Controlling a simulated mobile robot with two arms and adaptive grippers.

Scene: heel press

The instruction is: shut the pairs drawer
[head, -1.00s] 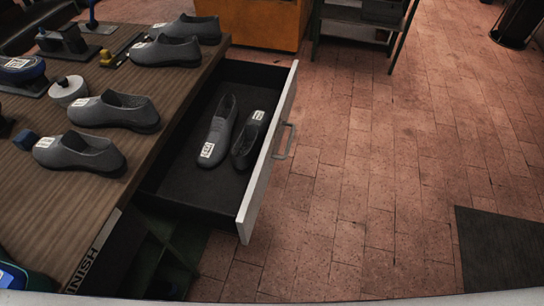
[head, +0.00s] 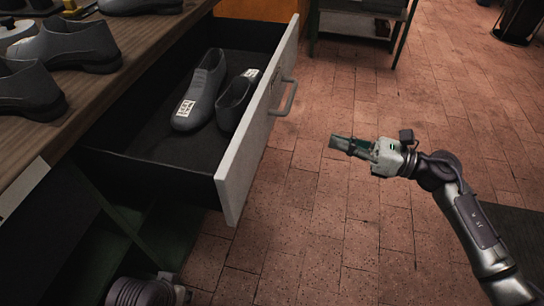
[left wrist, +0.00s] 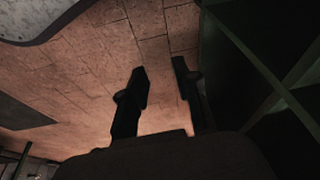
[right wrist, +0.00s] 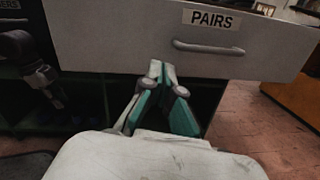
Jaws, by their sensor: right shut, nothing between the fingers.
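The pairs drawer (head: 252,125) stands pulled out from the bench, with a pale front and a bar handle (head: 285,98). Two grey shoes (head: 203,92) lie inside it, tagged with white labels. In the right wrist view the drawer front (right wrist: 120,42) bears the PAIRS label (right wrist: 215,19) above the handle (right wrist: 208,47). My right gripper (head: 336,143) is shut and empty, out over the floor in front of the drawer, apart from it and pointing toward it. My left gripper (left wrist: 164,80) is open and empty, low beside a dark green frame.
The wooden bench top (head: 120,88) at left carries several grey shoes (head: 65,43). A dark shelf unit (head: 360,28) and an orange cabinet (right wrist: 295,92) stand farther back. The brick floor (head: 340,220) in front of the drawer is clear except for my arm.

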